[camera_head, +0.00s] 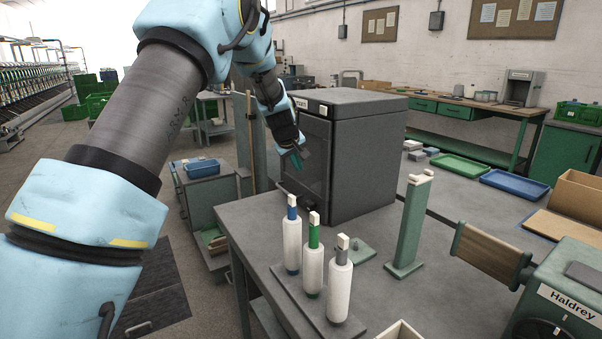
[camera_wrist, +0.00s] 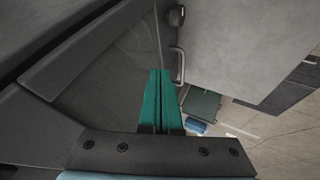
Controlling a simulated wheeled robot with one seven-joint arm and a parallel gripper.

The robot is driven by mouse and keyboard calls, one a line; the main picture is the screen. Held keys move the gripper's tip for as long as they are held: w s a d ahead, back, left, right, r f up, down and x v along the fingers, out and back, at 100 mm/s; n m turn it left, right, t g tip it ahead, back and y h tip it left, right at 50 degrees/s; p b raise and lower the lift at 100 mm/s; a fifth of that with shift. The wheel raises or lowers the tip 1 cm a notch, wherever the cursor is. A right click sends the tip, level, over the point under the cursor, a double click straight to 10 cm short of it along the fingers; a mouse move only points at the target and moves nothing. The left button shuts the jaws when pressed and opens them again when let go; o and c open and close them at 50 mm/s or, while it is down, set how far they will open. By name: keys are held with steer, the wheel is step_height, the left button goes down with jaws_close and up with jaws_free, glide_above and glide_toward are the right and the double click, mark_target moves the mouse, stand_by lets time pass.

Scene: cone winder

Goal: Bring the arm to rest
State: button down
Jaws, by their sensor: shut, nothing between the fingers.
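My gripper (camera_head: 297,160) hangs at the end of my raised arm, in front of the dark door of the grey cabinet (camera_head: 362,150) on the table. In the wrist view my gripper (camera_wrist: 160,75) shows two green fingers lying side by side, shut and empty. The cabinet's dark front fills the left of the wrist view. A metal handle (camera_wrist: 181,66) lies just right of the fingers there. I cannot tell how close the fingers are to the door.
Three white yarn cones with blue, green and grey tops (camera_head: 313,260) stand on the table below my gripper. A green post (camera_head: 409,225) stands to their right, and the winder (camera_head: 560,290) at the far right. A blue bin (camera_head: 202,168) sits lower left of the cabinet.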

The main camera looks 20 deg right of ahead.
steer(key=b+v, duration=0.2)
steer(key=v, duration=0.5)
steer(key=s+a+f+g+y, duration=0.1)
steer(key=s+a+f, duration=0.15)
steer(key=a, duration=0.95)
steer(key=s+a+f+y, duration=0.2)
steer(key=s+a, duration=0.1)
steer(key=a, duration=0.8)
steer(key=s+a+f+m+g+y, duration=0.1)
steer(key=s+a+f, duration=0.3)
steer(key=s+a, duration=1.3)
steer(key=shift+s+f+g+y, duration=0.2)
steer(key=shift+s+g+y, duration=0.3)
steer(key=shift+g, duration=0.4)
steer(key=c, duration=1.5)
jaws_free()
steer(key=shift+w+a, duration=0.1)
